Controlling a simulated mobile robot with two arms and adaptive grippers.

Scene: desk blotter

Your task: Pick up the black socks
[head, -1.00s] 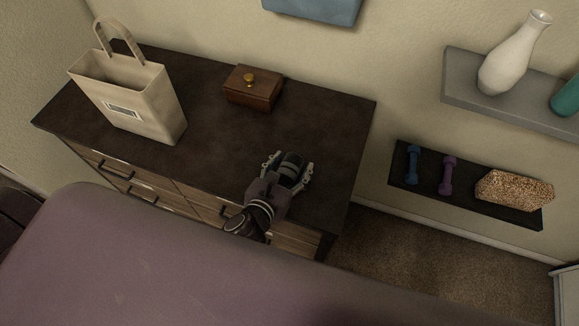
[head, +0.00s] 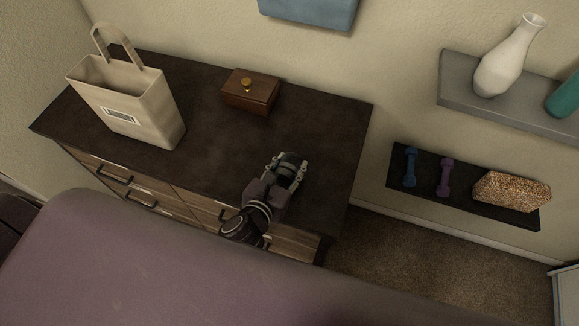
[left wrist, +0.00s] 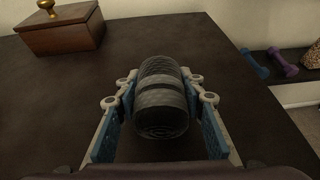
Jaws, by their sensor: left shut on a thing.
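The black socks (head: 291,160) are a dark rolled bundle with a lighter grey band, over the right part of the dark dresser top (head: 215,140). My left gripper (head: 290,171) is around them and shut on them. In the left wrist view the socks (left wrist: 160,100) sit between the two fingers of the gripper (left wrist: 160,105), with a finger pressed at each side. I cannot tell whether the socks touch the dresser top or are slightly above it. My right gripper is not in view.
A wooden box (head: 251,92) with a brass knob stands at the back of the dresser. A cream tote bag (head: 135,105) stands at the left. Wall shelves at right hold a white vase (head: 507,62), dumbbells (head: 444,177) and a speckled pouch (head: 511,190). The dresser's middle is clear.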

